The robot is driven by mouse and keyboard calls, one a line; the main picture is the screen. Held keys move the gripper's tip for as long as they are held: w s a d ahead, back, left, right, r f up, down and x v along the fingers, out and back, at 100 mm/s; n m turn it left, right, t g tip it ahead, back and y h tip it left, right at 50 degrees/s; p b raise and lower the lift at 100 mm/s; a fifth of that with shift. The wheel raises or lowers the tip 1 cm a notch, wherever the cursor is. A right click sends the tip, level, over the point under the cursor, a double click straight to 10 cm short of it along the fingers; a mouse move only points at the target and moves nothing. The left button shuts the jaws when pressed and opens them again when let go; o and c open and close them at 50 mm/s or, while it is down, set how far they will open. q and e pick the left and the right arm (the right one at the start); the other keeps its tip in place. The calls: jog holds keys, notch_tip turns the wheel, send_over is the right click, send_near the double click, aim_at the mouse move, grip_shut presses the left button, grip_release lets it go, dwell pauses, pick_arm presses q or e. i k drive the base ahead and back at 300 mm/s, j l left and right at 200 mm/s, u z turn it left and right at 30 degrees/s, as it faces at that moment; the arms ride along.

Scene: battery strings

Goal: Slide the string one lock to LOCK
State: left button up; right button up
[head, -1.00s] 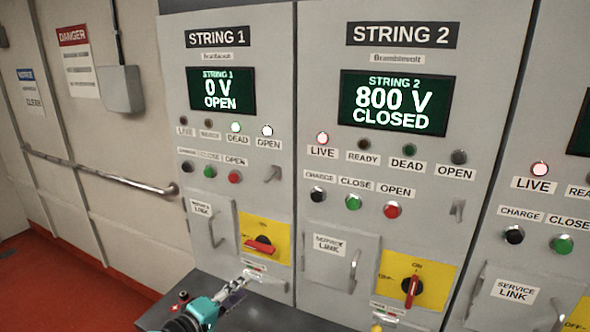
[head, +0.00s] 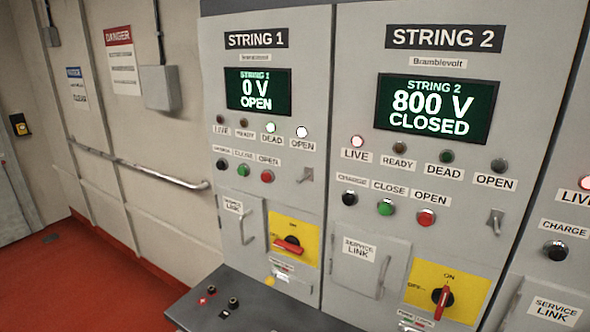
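The string 1 cabinet (head: 312,200) stands left of the string 2 cabinet. Its screen (head: 258,90) reads "STRING 1, 0 V, OPEN", and its DEAD and OPEN lamps are lit. Its red rotary handle (head: 287,246) lies nearly level on a yellow plate (head: 304,232). Below that plate is a small labelled strip (head: 283,267), with a small yellow knob (head: 270,281) at its lower left. This looks like the string one lock, but its lettering is too small to read. Neither of my grippers is in view.
A dark ledge (head: 215,318) with small red and black controls juts out below string 1. The string 2 screen (head: 436,109) reads 800 V, CLOSED; its red handle (head: 443,299) is upright. A handrail (head: 150,172) runs along the left wall. Red floor (head: 110,290) is open at left.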

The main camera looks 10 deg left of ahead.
aim_at(270, 280)
jog(key=j+z, duration=0.35)
jog(key=j, duration=0.4)
jog(key=j+z, duration=0.35)
jog(key=j, duration=0.4)
